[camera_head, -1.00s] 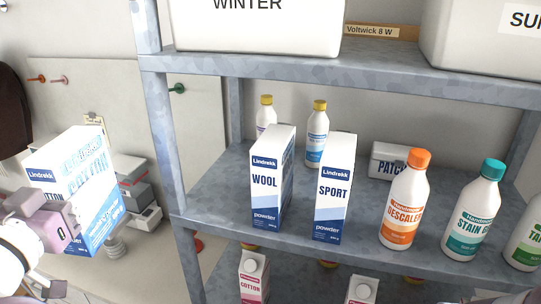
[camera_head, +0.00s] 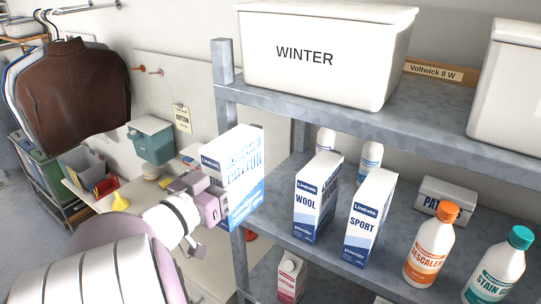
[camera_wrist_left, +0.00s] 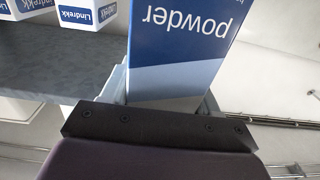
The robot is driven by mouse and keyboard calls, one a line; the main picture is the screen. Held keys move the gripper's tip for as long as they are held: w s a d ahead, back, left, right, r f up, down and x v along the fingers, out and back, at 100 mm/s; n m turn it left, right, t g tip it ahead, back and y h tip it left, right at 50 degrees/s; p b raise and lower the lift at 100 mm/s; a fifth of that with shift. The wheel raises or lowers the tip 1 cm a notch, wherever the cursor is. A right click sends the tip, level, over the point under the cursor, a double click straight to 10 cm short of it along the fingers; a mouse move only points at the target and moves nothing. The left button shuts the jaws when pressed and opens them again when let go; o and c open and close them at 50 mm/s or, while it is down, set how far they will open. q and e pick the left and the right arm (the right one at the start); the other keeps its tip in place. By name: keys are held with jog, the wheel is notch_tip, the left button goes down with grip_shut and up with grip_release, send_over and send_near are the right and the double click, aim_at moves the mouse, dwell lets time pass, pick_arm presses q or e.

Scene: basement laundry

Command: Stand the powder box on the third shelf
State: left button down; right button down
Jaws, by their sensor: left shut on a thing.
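The powder box (camera_head: 236,165), white and blue with a Lindrekk label, is upright in my left gripper (camera_head: 222,200) in the head view. The gripper is shut on it from the left. The box is beside the left post of the shelf unit and hides part of that post. In the left wrist view the blue side of the box (camera_wrist_left: 185,45) reads "powder" upside down. The shelf (camera_head: 285,225) holds a WOOL powder box (camera_head: 310,205) and a SPORT powder box (camera_head: 364,225), both standing upright to the right of the held box. My right gripper is not in view.
An orange-capped descaler bottle (camera_head: 431,245) and a teal-capped bottle (camera_head: 500,265) stand farther right. A patch box (camera_head: 446,196) and two bottles stand behind. A WINTER bin (camera_head: 325,55) sits on the shelf above. Bare shelf shows left of the WOOL box.

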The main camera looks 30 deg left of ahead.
pick_arm(q)
jog(key=w+p, duration=0.3)
jog(key=w, duration=0.9)
jog(key=shift+w+d+f+p, duration=0.15)
jog(key=shift+f+p, duration=0.5)
jog(key=shift+f, duration=1.4)
jog(key=shift+w+d+f+p, duration=0.15)
jog(key=shift+f+p, duration=0.5)
jog(key=shift+f, duration=1.35)
jog(key=c, duration=0.6)
grip_release()
jog(key=shift+s, duration=0.1)
jog(key=shift+o, duration=0.2)
jog(key=shift+r, duration=0.1)
